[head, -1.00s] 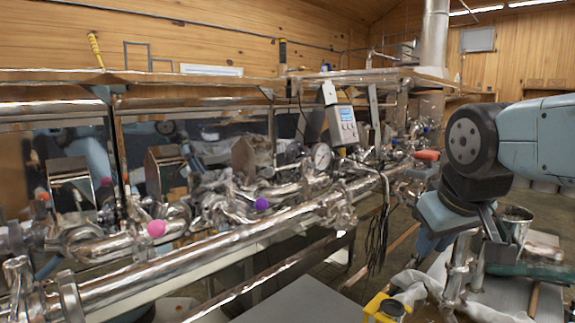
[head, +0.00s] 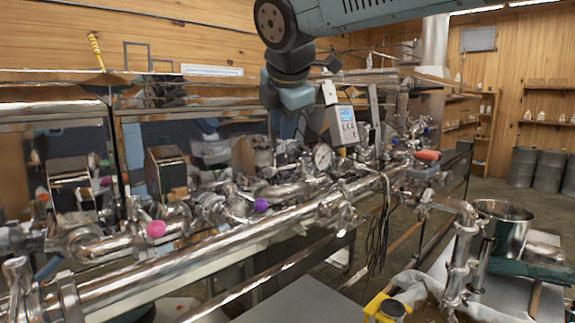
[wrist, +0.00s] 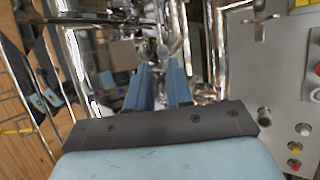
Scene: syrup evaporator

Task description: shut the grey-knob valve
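My gripper (wrist: 160,68) shows in the wrist view as two blue fingers with a gap between them, open and with nothing held. A small round grey knob-like part (wrist: 162,51) appears just beyond the fingertips, in line with the gap and apart from them; I cannot be sure it is the grey valve knob. In the head view my gripper (head: 286,128) hangs pointing down above the pipework, left of the display box. Its fingertips are hard to make out there, and I cannot pick out a grey knob in that view.
A pink knob (head: 156,229), a purple knob (head: 261,205) and an orange-red handle (head: 428,155) sit along the steel pipes. The display box (head: 343,125) and pressure gauge (head: 323,157) are close to my gripper. A grey panel with buttons (wrist: 275,75) stands right in the wrist view.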

